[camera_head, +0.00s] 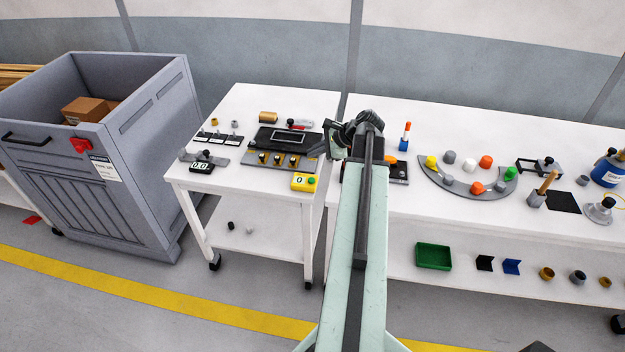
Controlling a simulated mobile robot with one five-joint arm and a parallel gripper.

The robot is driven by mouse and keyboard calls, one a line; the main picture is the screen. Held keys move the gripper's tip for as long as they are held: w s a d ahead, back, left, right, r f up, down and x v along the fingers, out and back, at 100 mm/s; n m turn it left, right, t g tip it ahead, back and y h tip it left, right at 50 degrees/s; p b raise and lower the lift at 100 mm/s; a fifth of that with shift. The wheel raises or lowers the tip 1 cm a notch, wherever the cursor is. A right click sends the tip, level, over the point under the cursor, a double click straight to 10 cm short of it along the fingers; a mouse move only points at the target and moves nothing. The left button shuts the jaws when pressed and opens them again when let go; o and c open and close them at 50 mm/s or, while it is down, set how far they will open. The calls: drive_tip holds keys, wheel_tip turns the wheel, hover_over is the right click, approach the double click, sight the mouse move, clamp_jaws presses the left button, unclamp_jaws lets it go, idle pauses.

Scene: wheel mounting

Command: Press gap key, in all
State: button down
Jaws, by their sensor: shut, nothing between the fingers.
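No label for a gap key can be read in this view. On the left white table (255,104) stands a black device with a screen (288,136), with a grey panel of dark knobs (280,160) in front of it. A yellow box (304,183) with a white display and a green button sits at the front right corner. A small gauge (201,167) with a white readout like "0.0" lies at the front left. My gripper (334,152) is above the tables' adjoining edges, right of the black device. Its fingers are small and partly hidden by my arm; they look shut and empty.
A large grey bin (120,140) with a cardboard box (88,108) stands left. The right white table (440,215) carries coloured knobs on a grey curved tray (450,185), an orange-topped tool (405,136) and a blue container (609,170). A green tray (433,257) is on its lower shelf.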

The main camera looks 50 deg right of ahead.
sight(314, 180)
wheel_tip(314, 180, down, 9)
drive_tip(key=b, duration=0.8)
drive_tip(key=shift+b, duration=0.4)
idle(1.4)
drive_tip(key=shift+f+b, duration=0.4)
drive_tip(key=shift+b, duration=0.05)
drive_tip(key=shift+f+b, duration=0.45)
drive_tip(key=shift+b, duration=0.05)
idle(0.5)
drive_tip(key=shift+r+p, duration=0.9)
drive_tip(key=shift+p, duration=0.05)
